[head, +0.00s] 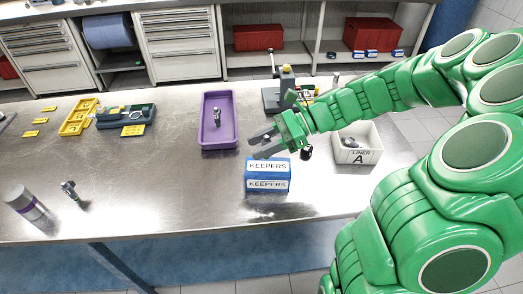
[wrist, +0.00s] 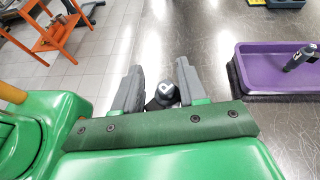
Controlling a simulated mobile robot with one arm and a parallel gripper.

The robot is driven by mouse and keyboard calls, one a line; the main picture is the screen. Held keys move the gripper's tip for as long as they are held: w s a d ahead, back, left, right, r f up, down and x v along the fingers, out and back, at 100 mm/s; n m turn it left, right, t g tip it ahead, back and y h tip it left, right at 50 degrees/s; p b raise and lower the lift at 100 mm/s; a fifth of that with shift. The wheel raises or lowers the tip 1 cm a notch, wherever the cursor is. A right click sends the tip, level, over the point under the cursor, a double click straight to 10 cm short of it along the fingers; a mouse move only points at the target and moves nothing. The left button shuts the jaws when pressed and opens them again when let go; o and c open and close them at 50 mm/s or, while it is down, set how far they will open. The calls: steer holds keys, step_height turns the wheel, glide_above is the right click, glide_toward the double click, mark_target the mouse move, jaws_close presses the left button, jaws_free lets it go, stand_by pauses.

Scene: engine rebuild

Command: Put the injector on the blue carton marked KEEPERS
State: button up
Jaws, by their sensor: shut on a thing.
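The blue carton marked KEEPERS (head: 268,176) stands near the front of the steel table, with white labels on its top and front. My gripper (head: 262,146) is just above and behind the carton's back left edge in the head view, fingers pointing left. In the wrist view my gripper (wrist: 161,85) is shut on a small dark thing with a round grey cap, taken as the injector (wrist: 165,92). It is seen nearly end on, and its lower part is hidden by the gripper. I cannot tell whether it touches the carton. The carton does not show in the wrist view.
A purple tray (head: 233,138) holding a metal part stands behind the carton. A white bin marked LINER A (head: 373,156) and a small black object (head: 306,153) are to the right.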

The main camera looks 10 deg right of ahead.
steer(key=shift+f, duration=1.2)
steer(key=shift+f, duration=0.1)
steer(key=o, duration=1.1)
steer(key=shift+c, duration=0.2)
